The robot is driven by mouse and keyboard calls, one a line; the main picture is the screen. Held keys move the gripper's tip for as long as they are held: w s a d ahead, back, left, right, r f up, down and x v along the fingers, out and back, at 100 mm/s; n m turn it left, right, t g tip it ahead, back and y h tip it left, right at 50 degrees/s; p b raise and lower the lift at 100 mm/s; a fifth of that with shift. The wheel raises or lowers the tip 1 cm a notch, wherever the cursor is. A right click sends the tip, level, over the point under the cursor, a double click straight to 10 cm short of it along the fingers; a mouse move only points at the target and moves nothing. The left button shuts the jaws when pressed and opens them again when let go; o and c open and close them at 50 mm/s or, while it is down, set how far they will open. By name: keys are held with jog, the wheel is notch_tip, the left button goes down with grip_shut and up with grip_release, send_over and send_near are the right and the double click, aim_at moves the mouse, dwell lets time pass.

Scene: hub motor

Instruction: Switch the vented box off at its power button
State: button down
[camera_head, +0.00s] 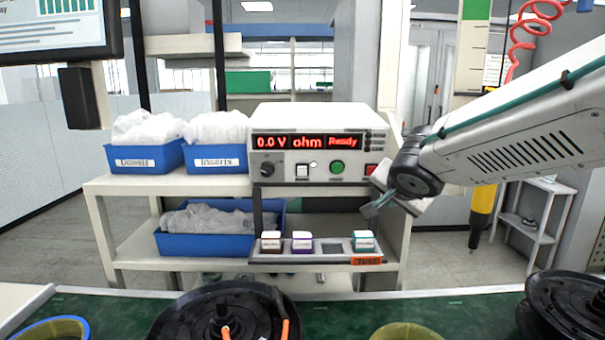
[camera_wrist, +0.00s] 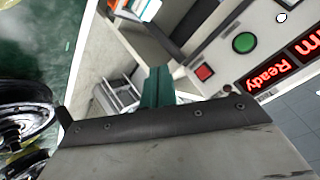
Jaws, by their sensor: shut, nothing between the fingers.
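The white box (camera_head: 310,120) stands on the shelf's upper level. Its red display (camera_head: 306,142) is lit and reads "0.0 V ohm Ready". Below the display are a black knob (camera_head: 267,169), a white square button (camera_head: 302,170), a green round button (camera_head: 337,167) and a red square button (camera_head: 371,169). No label marking the power button is readable. My gripper (camera_head: 373,208) is shut and empty, below and just right of the red button, apart from the panel. In the wrist view, the gripper's green fingers (camera_wrist: 157,84) point left of the red button (camera_wrist: 205,73) and green button (camera_wrist: 245,43).
Blue bins (camera_head: 217,158) with bagged parts sit left of the box. A green bench (camera_head: 350,305) with black motor hubs (camera_head: 222,315) runs along the front. A yellow-and-black tool (camera_head: 481,210) hangs at right.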

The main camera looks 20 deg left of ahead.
jog(key=s+d+f+n+g+h, duration=0.1)
jog(key=s+d+g+h, duration=0.1)
jog(key=s+d, duration=0.75)
jog(key=s+d+f+g+h, duration=0.1)
jog(key=s+d+g+h, duration=0.1)
jog(key=s+d, duration=0.8)
jog(key=s+d+f+n+g+y, duration=0.1)
jog(key=s+d+f+n+g, duration=0.1)
jog(key=s, duration=0.6)
jog(key=s+d+f+n+g+y, duration=0.1)
jog(key=s+d+f+n+g, duration=0.1)
jog(key=s, duration=0.7)
jog(key=shift+d+f+g, duration=0.5)
jog(key=shift+d+f, duration=0.2)
jog(key=shift+d, duration=0.3)
